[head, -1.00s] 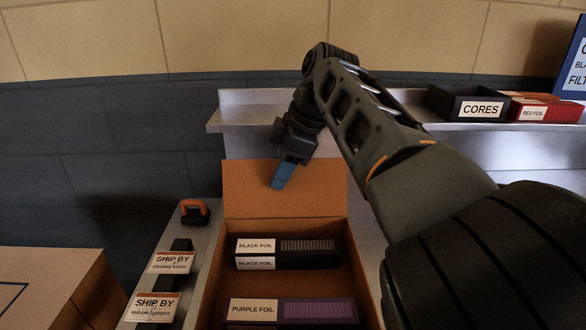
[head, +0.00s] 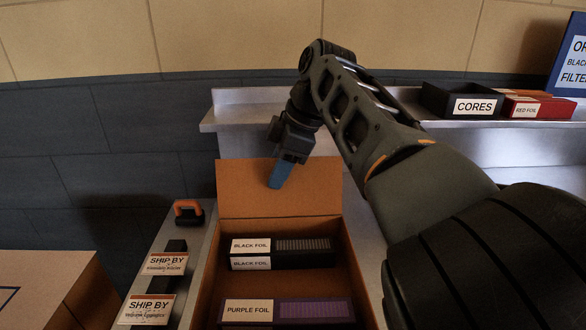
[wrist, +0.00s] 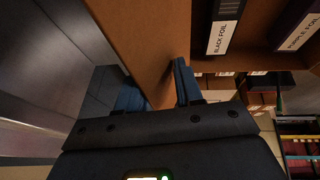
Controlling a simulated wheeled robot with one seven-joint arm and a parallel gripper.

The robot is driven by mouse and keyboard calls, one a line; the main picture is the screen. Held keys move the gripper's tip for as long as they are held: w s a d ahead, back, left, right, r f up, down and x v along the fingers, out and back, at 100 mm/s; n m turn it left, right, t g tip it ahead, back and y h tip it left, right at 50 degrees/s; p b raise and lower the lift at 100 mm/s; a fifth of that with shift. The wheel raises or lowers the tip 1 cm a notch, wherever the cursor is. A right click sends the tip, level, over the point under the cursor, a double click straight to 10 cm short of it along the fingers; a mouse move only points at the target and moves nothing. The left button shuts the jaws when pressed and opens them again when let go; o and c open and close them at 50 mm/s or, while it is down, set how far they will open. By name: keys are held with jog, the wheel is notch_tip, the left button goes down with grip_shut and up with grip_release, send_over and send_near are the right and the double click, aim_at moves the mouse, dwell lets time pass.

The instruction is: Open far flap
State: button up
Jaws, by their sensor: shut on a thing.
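The open cardboard box (head: 212,275) stands in the lower middle of the head view. Its far flap (head: 240,190) stands raised along the back edge. My gripper (head: 281,174) is at the top of this flap, with one blue finger showing in front of it. In the wrist view the flap (wrist: 140,40) runs between the two blue fingers of my gripper (wrist: 158,90), one on each side, so the gripper is shut on it. The flap's lower edge meets the box behind the black foil cartons.
Black foil cartons (head: 285,246) and a purple foil carton (head: 290,311) lie inside the box. A tape tool with an orange handle (head: 189,208) and SHIP BY labels (head: 150,309) lie left. A CORES bin (head: 470,103) and red foil box (head: 540,108) sit on the back shelf.

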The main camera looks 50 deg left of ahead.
aim_at(292, 181)
jog(key=v, duration=0.7)
jog(key=shift+a, duration=0.1)
dwell(0.4)
